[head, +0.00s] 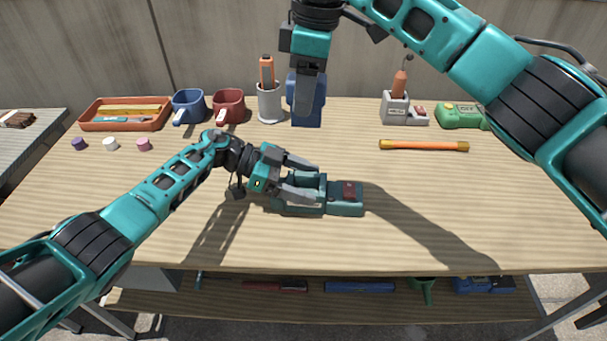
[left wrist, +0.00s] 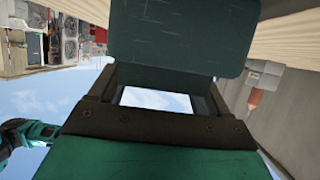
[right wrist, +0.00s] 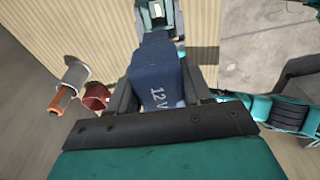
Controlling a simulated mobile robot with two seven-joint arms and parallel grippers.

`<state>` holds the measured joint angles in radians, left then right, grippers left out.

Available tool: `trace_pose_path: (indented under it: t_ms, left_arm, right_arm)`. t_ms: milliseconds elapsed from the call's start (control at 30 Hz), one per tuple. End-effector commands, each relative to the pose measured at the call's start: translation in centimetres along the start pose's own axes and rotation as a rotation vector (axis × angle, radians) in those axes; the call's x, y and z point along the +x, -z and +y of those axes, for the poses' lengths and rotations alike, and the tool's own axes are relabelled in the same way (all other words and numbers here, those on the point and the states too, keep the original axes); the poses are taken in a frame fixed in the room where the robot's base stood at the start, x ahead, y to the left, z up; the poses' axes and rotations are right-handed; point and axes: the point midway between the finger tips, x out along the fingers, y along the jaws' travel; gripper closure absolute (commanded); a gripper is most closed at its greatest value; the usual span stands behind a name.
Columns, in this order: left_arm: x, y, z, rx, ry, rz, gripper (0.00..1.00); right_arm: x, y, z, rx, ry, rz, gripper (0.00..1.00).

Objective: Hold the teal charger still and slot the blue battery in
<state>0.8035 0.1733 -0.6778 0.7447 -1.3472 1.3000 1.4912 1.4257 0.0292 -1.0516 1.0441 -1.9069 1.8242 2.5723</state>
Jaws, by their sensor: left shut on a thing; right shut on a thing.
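The teal charger (head: 345,205) sits on the middle of the wooden table, with a dark red patch on its right part. My left gripper (head: 312,182) is shut on the charger's left part; the charger's wall fills the top of the left wrist view (left wrist: 185,40). The blue battery (head: 306,105) is upright in my right gripper (head: 308,75), above the table and apart from the charger, up and slightly left of it in the head view. In the right wrist view the battery (right wrist: 157,80) shows "12V" lettering between the fingers. Its lower end is clear of the gripper.
Along the back stand an orange tray (head: 125,125), a blue mug (head: 188,105), a red mug (head: 228,104), a grey cup (head: 270,103) with an orange tool, a grey holder (head: 396,107) and a green object (head: 460,116). An orange bar (head: 424,145) lies right. The front table is clear.

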Motion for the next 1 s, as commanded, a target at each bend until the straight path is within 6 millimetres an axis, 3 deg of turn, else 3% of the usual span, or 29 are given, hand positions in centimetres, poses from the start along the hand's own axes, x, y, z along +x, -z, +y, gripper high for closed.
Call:
trace_pose_path:
  t_ms: [400,1000]
  left_arm:
    - [0.0,0.1,0.0,0.001,0.0,0.002,0.43]
    - [0.0,0.2,-0.1,0.001,0.001,0.003,0.43]
  right_arm:
    - [9.8,-1.2,0.0,-0.001,0.004,0.004,0.91]
    - [12.7,-1.6,0.0,-0.001,0.001,0.003,0.91]
